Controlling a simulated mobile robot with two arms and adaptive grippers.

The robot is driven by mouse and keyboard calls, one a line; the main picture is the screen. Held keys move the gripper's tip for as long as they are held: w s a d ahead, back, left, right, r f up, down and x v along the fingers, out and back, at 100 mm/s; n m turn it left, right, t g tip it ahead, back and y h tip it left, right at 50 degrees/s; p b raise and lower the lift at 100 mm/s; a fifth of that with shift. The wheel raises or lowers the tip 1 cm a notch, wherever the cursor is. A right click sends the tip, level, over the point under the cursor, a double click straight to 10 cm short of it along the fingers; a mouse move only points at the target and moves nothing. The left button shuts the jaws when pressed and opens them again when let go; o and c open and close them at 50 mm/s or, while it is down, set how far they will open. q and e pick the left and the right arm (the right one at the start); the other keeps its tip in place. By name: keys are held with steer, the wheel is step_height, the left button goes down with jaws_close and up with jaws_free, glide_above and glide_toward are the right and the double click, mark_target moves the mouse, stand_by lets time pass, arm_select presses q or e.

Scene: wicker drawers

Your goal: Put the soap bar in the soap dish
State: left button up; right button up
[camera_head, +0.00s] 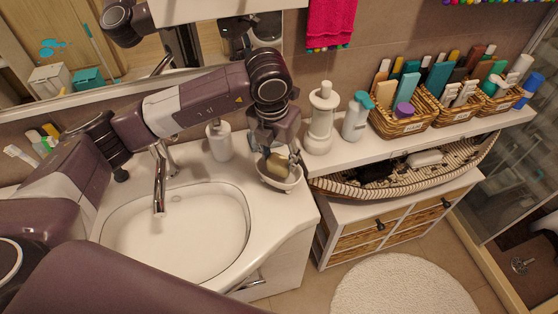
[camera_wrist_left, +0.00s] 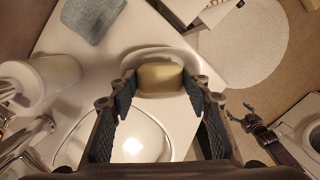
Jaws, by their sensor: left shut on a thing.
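The pale yellow-beige soap bar (camera_head: 277,167) is between the fingers of my left gripper (camera_head: 275,156), which is shut on it. In the left wrist view the soap bar (camera_wrist_left: 161,79) sits between the two fingertips. The white oval soap dish (camera_head: 287,186) stands on the counter right of the sink. The bar is at the dish, within its rim as seen from the head; I cannot tell whether it touches the bottom. The dish rim (camera_wrist_left: 160,52) shows behind the bar in the left wrist view. A dark part, likely my right gripper (camera_wrist_left: 252,117), shows small at the right there.
The sink (camera_head: 175,235) and its faucet (camera_head: 160,180) are left of the dish. A white dispenser (camera_head: 219,141) stands close behind left. A white bottle (camera_head: 321,120) and a teal-capped bottle (camera_head: 356,117) stand behind right. Wicker baskets (camera_head: 405,124) line the shelf.

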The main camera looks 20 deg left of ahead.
mark_target(278, 160)
arm_select(q)
step_height(278, 160, down, 2)
steer(key=shift+f+p, duration=0.2)
steer(key=shift+p, duration=0.15)
steer(key=shift+f, duration=0.3)
steer(key=o, duration=0.8)
steer(key=shift+o, duration=0.4)
steer(key=shift+r, duration=0.1)
steer(key=shift+r, duration=0.2)
steer(key=r+b, duration=0.1)
steer(key=r, duration=0.2)
steer(key=s+r+b, duration=0.1)
steer(key=r, duration=0.3)
steer(key=r+b, duration=0.1)
steer(key=r, duration=0.2)
steer(key=shift+s+a+r, duration=0.15)
steer(key=shift+s+r, duration=0.1)
steer(key=shift+s, duration=0.05)
steer(key=shift+s+r+b, duration=0.15)
steer(key=shift+r+b, duration=0.15)
steer(key=shift+r, duration=0.25)
